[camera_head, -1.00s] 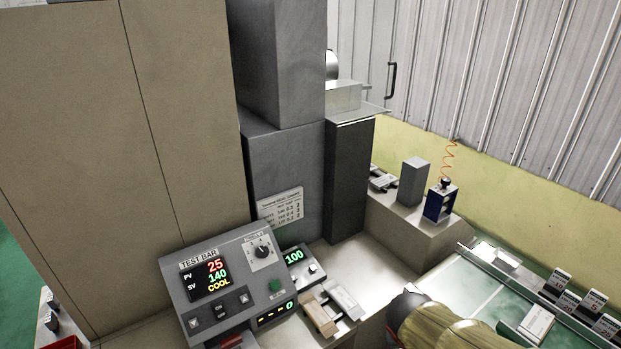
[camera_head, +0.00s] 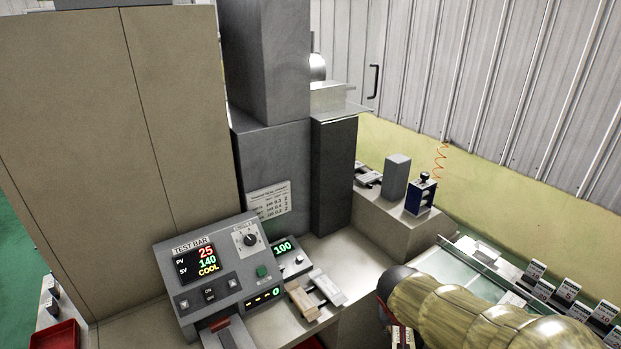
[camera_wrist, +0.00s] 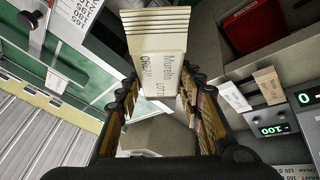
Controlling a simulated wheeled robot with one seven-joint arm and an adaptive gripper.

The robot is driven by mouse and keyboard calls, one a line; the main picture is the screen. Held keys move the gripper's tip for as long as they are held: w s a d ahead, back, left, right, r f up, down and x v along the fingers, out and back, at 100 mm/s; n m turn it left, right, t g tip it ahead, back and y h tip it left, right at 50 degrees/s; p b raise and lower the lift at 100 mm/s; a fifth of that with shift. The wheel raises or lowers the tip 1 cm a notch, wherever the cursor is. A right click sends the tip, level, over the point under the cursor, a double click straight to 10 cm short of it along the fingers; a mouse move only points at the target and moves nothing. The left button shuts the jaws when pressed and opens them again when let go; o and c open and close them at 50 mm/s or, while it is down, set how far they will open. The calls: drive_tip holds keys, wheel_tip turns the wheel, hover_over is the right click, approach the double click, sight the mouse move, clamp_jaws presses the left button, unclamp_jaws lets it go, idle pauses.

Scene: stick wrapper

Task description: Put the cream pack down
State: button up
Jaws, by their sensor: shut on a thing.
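The cream pack (camera_wrist: 155,68), with dark printed lettering and a ridged end, is in the wrist view. My gripper (camera_wrist: 156,92) is shut on it, with one dark finger along each side. The pack's ridged end points toward the top of that picture. What lies directly under the pack is hidden, and I cannot tell its height above any surface. In the head view my yellowish arm covers the lower right, and the gripper's fingers are not clearly seen there.
A grey control box (camera_head: 207,280) reading 25 and 140 stands on the bench. A red tray (camera_head: 52,338) is at lower left. Several labelled cards (camera_head: 568,291) stand at right.

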drive_tip(key=w, duration=0.1)
drive_tip(key=w+f, duration=0.1)
drive_tip(key=w, duration=0.1)
drive_tip(key=w+a+f, duration=0.1)
drive_tip(key=w, duration=0.1)
drive_tip(key=shift+w+f, duration=0.1)
drive_tip(key=shift+f, duration=0.15)
wheel_tip(320, 180, down, 15)
drive_tip(key=w+a+n, duration=0.1)
drive_tip(key=w, duration=0.1)
drive_tip(key=shift+w+a+f, duration=0.15)
drive_tip(key=shift+w+a, duration=0.15)
drive_tip(key=shift+a, duration=0.05)
